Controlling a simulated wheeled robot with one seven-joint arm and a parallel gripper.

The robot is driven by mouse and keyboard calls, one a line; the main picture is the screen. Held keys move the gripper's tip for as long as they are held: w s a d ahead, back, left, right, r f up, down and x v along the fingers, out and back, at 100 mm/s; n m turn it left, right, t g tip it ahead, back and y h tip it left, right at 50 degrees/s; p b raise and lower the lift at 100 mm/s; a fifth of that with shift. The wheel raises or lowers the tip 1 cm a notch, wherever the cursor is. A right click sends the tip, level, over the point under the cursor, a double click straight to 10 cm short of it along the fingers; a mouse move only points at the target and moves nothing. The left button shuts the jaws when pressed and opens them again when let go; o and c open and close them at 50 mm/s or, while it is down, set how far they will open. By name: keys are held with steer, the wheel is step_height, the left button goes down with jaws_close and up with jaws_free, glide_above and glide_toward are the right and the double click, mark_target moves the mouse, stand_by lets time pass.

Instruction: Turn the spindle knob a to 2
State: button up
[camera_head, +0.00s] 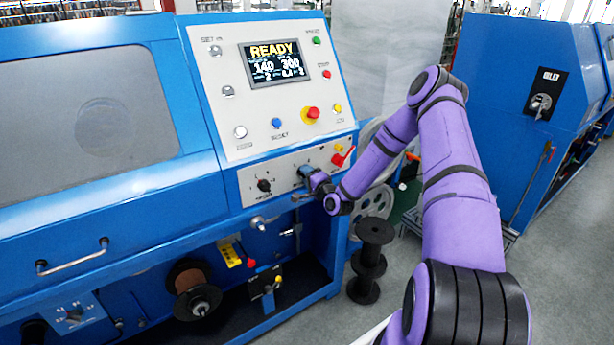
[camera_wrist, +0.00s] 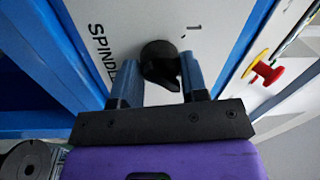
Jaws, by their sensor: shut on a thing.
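The spindle knob (camera_wrist: 158,60) is black and sits on the white panel in the wrist view, between my gripper's two blue fingers. My gripper (camera_wrist: 160,62) is shut on it. The knob's pointer tip lies toward the right finger; the exact setting is hard to tell. A "1" mark shows above and right of the knob, and a partly covered "SPINDL" label runs down its left. No "2" mark is visible in the wrist view. In the head view my gripper (camera_head: 307,172) is at the lower white panel and hides most of the knob.
Another black knob (camera_head: 264,185) is left of my gripper on the same panel. A red and yellow button (camera_head: 312,113) and a READY screen (camera_head: 276,62) are above. A black spool stack (camera_head: 372,260) stands below my arm.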

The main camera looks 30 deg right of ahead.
stand_by(0.4)
steer(key=o, duration=0.9)
steer(key=s, duration=1)
steer(key=shift+s+d+f, duration=0.15)
steer(key=shift+s+f, duration=0.25)
